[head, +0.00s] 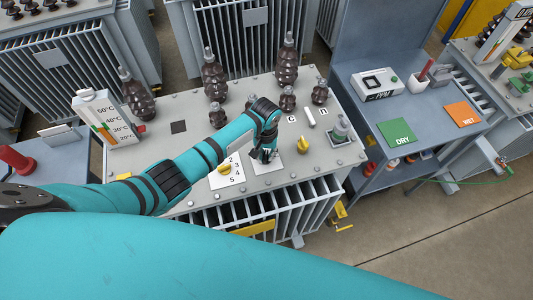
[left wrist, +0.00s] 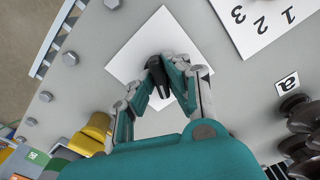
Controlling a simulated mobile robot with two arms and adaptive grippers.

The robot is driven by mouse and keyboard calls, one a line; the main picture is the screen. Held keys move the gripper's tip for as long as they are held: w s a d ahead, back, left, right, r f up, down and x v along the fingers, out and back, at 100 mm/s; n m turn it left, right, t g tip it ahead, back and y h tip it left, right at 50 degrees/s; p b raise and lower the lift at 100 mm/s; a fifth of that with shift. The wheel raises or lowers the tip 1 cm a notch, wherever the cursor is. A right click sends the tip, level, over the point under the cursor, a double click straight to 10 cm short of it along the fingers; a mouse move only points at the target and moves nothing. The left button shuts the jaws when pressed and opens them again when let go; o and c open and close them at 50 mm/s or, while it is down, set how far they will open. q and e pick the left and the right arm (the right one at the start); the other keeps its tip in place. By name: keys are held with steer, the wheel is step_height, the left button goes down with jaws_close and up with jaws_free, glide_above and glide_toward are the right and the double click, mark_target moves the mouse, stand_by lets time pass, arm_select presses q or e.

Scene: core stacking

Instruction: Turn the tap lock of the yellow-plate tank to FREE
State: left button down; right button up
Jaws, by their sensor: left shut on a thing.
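The tank (head: 350,155) with a yellow plate (head: 253,230) on its front stands in the middle of the head view. A black lock knob (left wrist: 154,68) sits on a white square plate (left wrist: 128,62) on the tank's top; the plate also shows in the head view (head: 268,166). My left gripper (head: 265,157) reaches down onto the plate. In the left wrist view its fingers (left wrist: 160,72) are shut on the black knob from both sides. They hide part of the knob, and I cannot read any lettering on the plate. My right gripper is out of view.
A yellow knob on a numbered plate (head: 226,180) lies left of the gripper, another yellow knob (head: 303,145) to the right. Tall brown insulators (head: 214,76) stand behind. A grey bench with DRY (head: 397,132) and WET (head: 464,115) pads is at right.

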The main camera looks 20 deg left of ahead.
arm_select(q)
steer(key=shift+n, duration=2.2)
steer(key=c, duration=1.2)
jaws_free()
steer(key=shift+c, duration=0.2)
